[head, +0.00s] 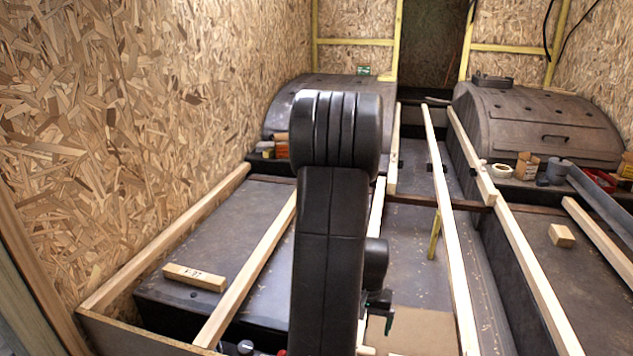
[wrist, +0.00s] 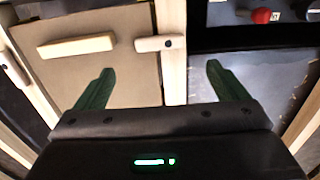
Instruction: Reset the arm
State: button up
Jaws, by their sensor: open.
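My black arm (head: 335,190) stands upright in the middle of the head view and hides part of the floor behind it. My gripper (wrist: 160,85) shows in the wrist view with its two green fingers spread wide apart. Nothing is between the fingers. They point over a wooden rail and a dark floor panel. In the head view a small part of my gripper (head: 385,315) shows low at the right of the arm, mostly hidden by it.
Long wooden rails (head: 447,230) run along the floor. A wood block (head: 195,277) lies at left, a smaller block (head: 562,235) at right. Two dark wheel arches (head: 535,125) stand at the back, with a tape roll (head: 502,170) and cans nearby. In the wrist view, a red object (wrist: 261,15) lies beyond the fingers.

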notch_tip(320, 180, down, 9)
jog(key=b, duration=0.2)
jog(key=shift+b, duration=0.4)
jog(key=shift+r, duration=0.1)
jog(key=shift+r, duration=0.1)
notch_tip(320, 180, up, 14)
jog(key=p, duration=0.6)
notch_tip(320, 180, down, 15)
jog(key=b, duration=0.6)
jog(key=shift+r, duration=0.1)
jog(key=shift+w+r+n, duration=0.1)
jog(key=shift+r+n, duration=0.1)
jog(key=shift+n, duration=0.2)
jog(key=shift+r+n, duration=0.1)
jog(key=shift+n, duration=0.2)
jog(key=n, duration=0.2)
jog(key=n+b, duration=0.1)
jog(key=n, duration=0.3)
jog(key=shift+w+a+b, duration=0.15)
jog(key=shift+w+b, duration=0.2)
jog(key=shift+w, duration=0.05)
notch_tip(320, 180, up, 14)
jog(key=p, duration=0.5)
